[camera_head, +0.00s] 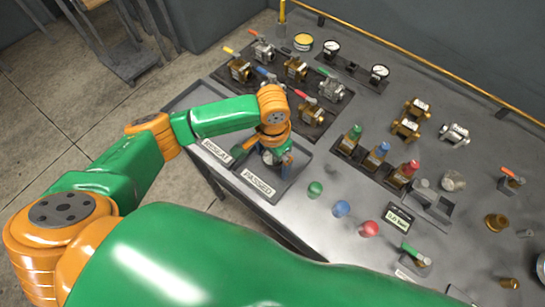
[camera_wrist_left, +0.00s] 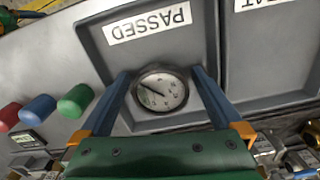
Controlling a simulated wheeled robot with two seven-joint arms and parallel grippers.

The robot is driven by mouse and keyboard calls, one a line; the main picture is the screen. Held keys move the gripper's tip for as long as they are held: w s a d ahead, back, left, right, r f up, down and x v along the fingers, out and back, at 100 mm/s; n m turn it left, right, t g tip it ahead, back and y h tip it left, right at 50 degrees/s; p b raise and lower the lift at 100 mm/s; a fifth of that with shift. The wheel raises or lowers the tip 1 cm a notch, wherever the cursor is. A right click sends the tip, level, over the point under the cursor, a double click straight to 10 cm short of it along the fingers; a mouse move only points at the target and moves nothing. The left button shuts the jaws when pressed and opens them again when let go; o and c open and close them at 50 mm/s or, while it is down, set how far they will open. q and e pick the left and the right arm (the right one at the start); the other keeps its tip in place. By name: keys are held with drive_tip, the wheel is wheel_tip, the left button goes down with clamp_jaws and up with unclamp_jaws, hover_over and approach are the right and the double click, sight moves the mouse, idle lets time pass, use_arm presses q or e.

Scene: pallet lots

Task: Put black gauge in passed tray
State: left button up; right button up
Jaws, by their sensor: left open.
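The black gauge (camera_wrist_left: 161,92), with a dark rim and a pale round dial, lies face up in the passed tray (camera_wrist_left: 190,50). In the head view, the passed tray (camera_head: 283,187) is at the table's near left edge, and the gauge is mostly hidden by my gripper. My left gripper (camera_head: 275,160) is low over this tray. In the left wrist view, its blue fingers (camera_wrist_left: 161,76) stand apart on either side of the gauge, with gaps between them and its rim. My right gripper is in neither view.
The reseat tray (camera_head: 205,132) adjoins the passed tray on the left. Green (camera_head: 315,189), blue (camera_head: 341,208) and red (camera_head: 369,228) caps stand to its right. Two gauges (camera_head: 379,73) sit on a dark rack at the back. Brass valves (camera_head: 405,128) stand farther right.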

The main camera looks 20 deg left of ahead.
use_arm(q)
wheel_tip(320, 180, up, 12)
drive_tip(key=shift+r, duration=0.15)
idle(0.5)
